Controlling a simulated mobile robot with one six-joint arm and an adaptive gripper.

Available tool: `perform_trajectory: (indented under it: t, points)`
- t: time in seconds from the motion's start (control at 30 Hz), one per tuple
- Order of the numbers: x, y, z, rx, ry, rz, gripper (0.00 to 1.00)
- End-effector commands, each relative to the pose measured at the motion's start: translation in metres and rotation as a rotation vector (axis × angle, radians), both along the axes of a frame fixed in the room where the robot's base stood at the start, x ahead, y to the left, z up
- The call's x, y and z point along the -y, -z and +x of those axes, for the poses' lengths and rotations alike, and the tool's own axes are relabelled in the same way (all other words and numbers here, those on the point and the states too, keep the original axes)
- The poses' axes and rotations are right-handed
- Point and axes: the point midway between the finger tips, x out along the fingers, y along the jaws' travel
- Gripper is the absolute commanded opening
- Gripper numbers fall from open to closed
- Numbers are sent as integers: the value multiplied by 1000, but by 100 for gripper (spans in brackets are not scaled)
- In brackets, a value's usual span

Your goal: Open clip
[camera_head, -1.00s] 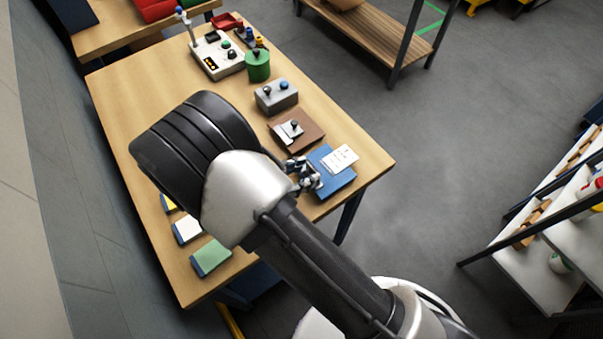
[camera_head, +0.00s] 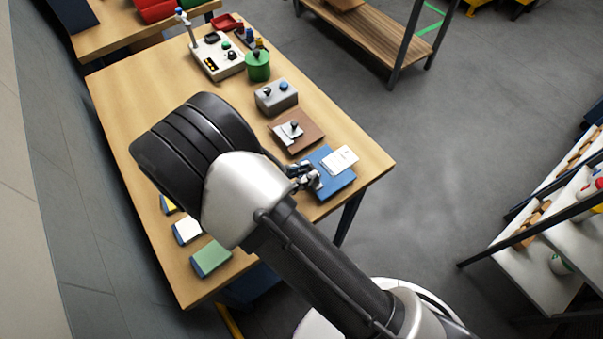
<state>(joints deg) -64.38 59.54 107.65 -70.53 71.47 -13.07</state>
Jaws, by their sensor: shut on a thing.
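A blue board (camera_head: 340,183) with a white card (camera_head: 340,160) on it lies near the right corner of the table. My gripper (camera_head: 313,181) is at the left side of this board, low over it. It is shut on a small part there, which the fingers hide; I cannot tell its shape. A brown board (camera_head: 309,138) with a silver plate (camera_head: 284,133) and a black knob (camera_head: 295,125) lies just behind and left of my gripper, apart from it. I cannot tell for sure which fitting is the clip.
A grey box (camera_head: 276,97) with two knobs, a green cylinder (camera_head: 258,66) and a white control panel (camera_head: 216,57) stand further back on the table (camera_head: 160,84). Coloured blocks, one green-topped (camera_head: 211,257), lie along the left front. A shelf (camera_head: 540,270) stands at right.

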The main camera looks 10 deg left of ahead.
Motion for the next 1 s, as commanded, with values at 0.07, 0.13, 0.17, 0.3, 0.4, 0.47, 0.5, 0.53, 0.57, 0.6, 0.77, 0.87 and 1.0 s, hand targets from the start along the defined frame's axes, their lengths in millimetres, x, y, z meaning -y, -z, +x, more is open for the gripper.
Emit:
perform_trajectory:
  t: [0.07, 0.13, 0.17, 0.3, 0.4, 0.47, 0.5, 0.53, 0.57, 0.6, 0.77, 0.87, 1.0]
  points:
    - [-1, 5, -1, 20, -1, -18, 0]
    - [-3, 8, -2, 49, -2, -42, 0]
    - [-3, 9, -3, 61, -2, -52, 0]
    - [-4, 8, -4, 95, -1, -80, 0]
    - [-4, 6, -4, 97, -1, -81, 0]
    - [-4, 6, -4, 96, 0, -82, 0]
    - [-3, 6, -4, 96, 0, -82, 0]
    - [-3, 6, -4, 96, 0, -82, 0]
    - [-3, 6, -4, 96, 0, -82, 0]
    - [-3, 6, -4, 96, 0, -82, 21]
    - [-3, 6, -4, 96, 0, -82, 32]
    - [-3, 6, -4, 96, 0, -82, 39]
    - [-4, 6, -4, 96, 0, -82, 40]
